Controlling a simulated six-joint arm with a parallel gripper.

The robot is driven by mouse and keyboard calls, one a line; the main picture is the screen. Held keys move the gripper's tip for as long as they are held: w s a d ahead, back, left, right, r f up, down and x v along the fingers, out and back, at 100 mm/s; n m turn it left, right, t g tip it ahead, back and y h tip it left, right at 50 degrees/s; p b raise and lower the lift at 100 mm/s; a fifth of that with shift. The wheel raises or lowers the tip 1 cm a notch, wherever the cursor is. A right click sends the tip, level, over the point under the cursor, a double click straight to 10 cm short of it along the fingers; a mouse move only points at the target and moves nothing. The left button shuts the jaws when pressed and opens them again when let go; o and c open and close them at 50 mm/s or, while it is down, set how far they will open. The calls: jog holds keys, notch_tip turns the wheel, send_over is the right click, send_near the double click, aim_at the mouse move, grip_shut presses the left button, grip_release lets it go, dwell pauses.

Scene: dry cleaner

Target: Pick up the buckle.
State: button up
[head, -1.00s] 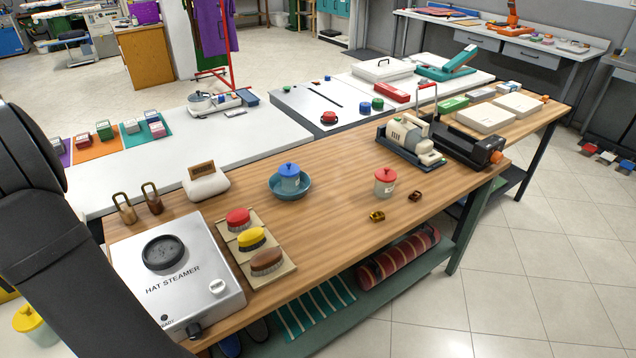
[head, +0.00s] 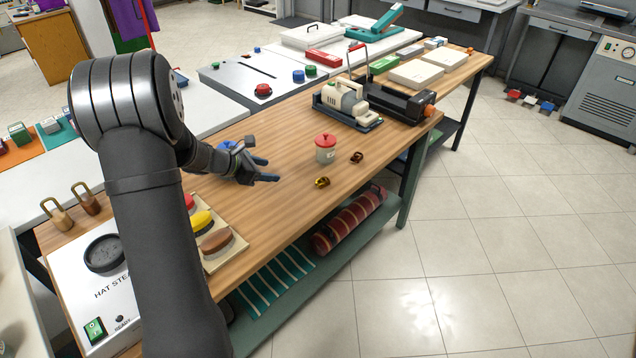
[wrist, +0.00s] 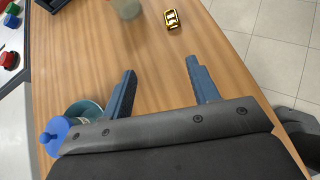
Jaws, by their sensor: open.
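A small shiny gold buckle (head: 322,182) lies on the wooden table near its front edge. It also shows in the wrist view (wrist: 172,19), at the top, beyond my fingertips. A darker brown buckle-like piece (head: 357,157) lies behind it to the right. My gripper (head: 270,169) is open and empty above the table, to the left of the gold buckle and apart from it. In the wrist view my two blue fingers (wrist: 161,68) are spread, with bare wood between them.
A pale jar with a red lid (head: 325,151) stands just behind the gold buckle. Brushes (head: 215,242) and a hat steamer (head: 85,285) sit at the near left.

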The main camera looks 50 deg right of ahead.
jog(key=s+d+f+n, duration=0.1)
jog(key=s+d, duration=0.2)
send_near(322, 180)
jog(key=shift+x, duration=4.1)
jog(key=c, duration=1.1)
jog(key=shift+o, duration=0.2)
jog(key=shift+r, duration=0.65)
notch_tip(322, 180, up, 3)
jog(key=shift+f, duration=0.1)
jog(key=s+r, duration=0.7)
jog(key=s, duration=0.4)
jog(key=shift+s+d, duration=0.25)
jog(key=shift+s, duration=0.1)
